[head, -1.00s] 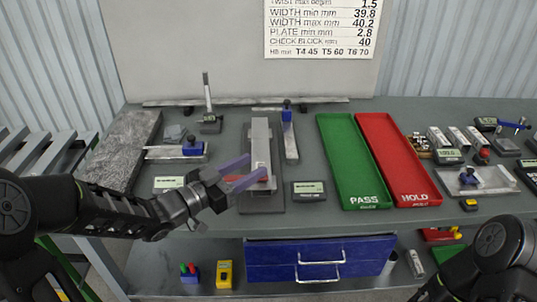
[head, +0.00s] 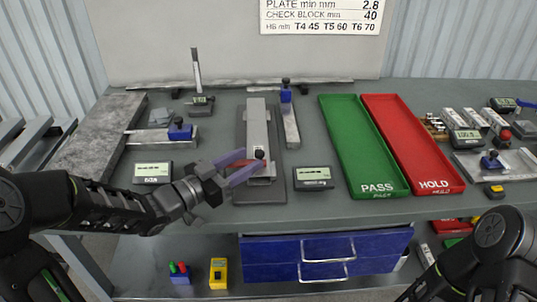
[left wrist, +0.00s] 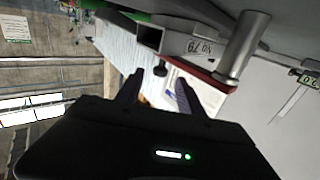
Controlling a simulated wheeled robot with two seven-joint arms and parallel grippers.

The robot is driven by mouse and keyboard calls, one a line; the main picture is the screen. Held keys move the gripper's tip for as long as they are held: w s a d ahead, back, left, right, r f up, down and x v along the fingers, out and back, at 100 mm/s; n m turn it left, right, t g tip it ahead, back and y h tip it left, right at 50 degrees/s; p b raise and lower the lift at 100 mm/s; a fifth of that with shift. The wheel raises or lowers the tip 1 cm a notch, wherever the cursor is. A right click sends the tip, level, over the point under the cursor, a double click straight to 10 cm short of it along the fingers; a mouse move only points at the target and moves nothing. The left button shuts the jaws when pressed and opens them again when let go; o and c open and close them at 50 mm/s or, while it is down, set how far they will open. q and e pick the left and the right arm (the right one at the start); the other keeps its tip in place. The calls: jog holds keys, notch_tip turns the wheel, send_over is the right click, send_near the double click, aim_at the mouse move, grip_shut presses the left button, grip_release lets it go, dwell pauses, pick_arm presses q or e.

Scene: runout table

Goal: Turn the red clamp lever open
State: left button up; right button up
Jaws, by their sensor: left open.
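The red clamp lever (head: 242,163) is at the near end of a grey metal fixture (head: 257,125) on the bench, partly hidden by my left fingers. Its red bar (left wrist: 207,78) also shows in the left wrist view, below a hollow metal profile. A black knob (head: 259,154) stands at the lever's end. My left gripper (head: 248,162) is open, with its purple fingers pointing at the knob from the left. In the left wrist view the knob (left wrist: 160,70) appears between and just beyond the fingertips; contact cannot be told. My right arm shows at lower right, its gripper outside the frame.
A small display box (head: 313,178) stands right of the fixture, another (head: 152,173) to its left. A green PASS tray (head: 363,150) and a red HOLD tray (head: 412,150) lie further right. A blue-handled tool (head: 287,95) is close beside the fixture.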

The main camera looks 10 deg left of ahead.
pick_arm(q)
jog(key=shift+d, duration=0.1)
jog(key=p+x, duration=0.1)
jog(key=x, duration=0.6)
jog(key=shift+w+d, duration=0.2)
jog(key=shift+w, duration=0.1)
grip_shut()
dwell(0.4)
dwell(1.0)
